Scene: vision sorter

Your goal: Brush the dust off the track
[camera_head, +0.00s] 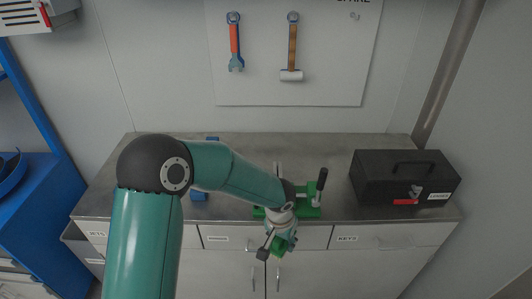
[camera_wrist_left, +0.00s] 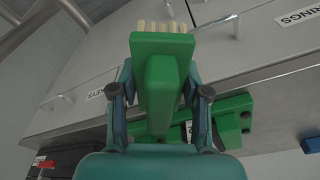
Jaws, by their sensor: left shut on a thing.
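A green brush (camera_wrist_left: 162,45) with a row of pale bristles fills the middle of the left wrist view. The two fingers of my left gripper (camera_head: 279,235) close on its handle from both sides. In the head view the gripper hangs at the bench's front edge, and a bit of the green brush shows below it. Behind it on the bench stands a green fixture (camera_head: 308,211) with a black-knobbed lever; my gripper hides part of it. I cannot make out a track or any dust. My right gripper is in neither view.
The grey bench (camera_head: 350,218) has labelled drawers at its front. A black toolbox (camera_head: 376,182) with a red latch stands at the right end. Small blue pieces (camera_head: 199,196) lie partly behind my arm. A wrench (camera_head: 235,45) and a hammer (camera_head: 292,50) hang on the wall board.

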